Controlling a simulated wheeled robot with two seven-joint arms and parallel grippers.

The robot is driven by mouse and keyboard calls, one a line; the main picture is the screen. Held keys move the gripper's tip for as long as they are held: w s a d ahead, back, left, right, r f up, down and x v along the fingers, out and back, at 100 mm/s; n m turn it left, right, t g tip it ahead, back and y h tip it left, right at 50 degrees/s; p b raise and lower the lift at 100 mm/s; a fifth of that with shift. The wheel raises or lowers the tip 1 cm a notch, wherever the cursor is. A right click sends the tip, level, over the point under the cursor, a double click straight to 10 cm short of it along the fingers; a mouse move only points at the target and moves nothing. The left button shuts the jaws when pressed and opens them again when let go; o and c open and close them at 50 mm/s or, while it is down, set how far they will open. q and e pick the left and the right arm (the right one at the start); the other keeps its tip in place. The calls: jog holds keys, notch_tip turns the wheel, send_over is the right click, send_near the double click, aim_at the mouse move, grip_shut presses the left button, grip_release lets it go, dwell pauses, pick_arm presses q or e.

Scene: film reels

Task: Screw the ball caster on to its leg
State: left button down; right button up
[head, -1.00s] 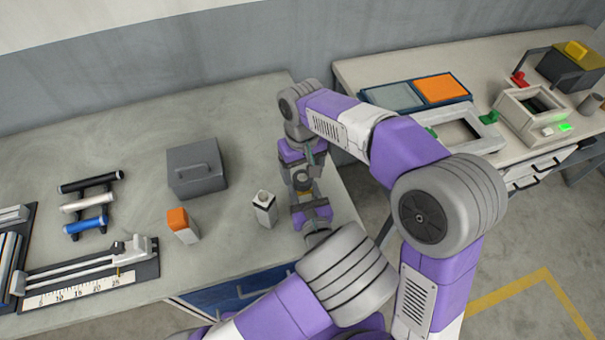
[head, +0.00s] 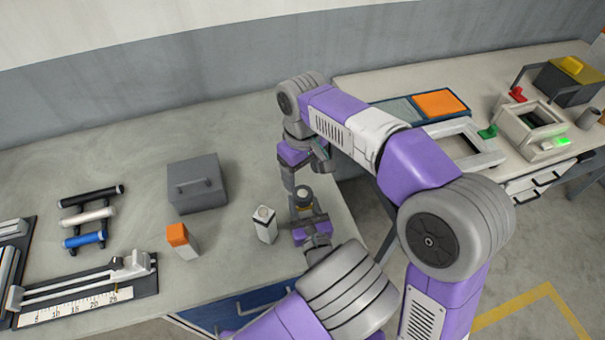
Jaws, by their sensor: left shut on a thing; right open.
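My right gripper (head: 306,171), on the upper arm, is open and points down just above that piece. It looks apart from it. The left fingers hide the lower part of the piece.
An orange-topped white box (head: 181,242), grey handled box (head: 196,186), roller rack (head: 90,216) and ruler splicer (head: 95,293) are further left. A second table (head: 480,61) stands right, beyond a gap.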

aim_at(303, 193)
jog(key=shift+f, duration=4.05)
jog(key=c, duration=0.9)
jog(key=o, duration=1)
jog(key=shift+r, duration=0.1)
jog(key=shift+r, duration=2.2)
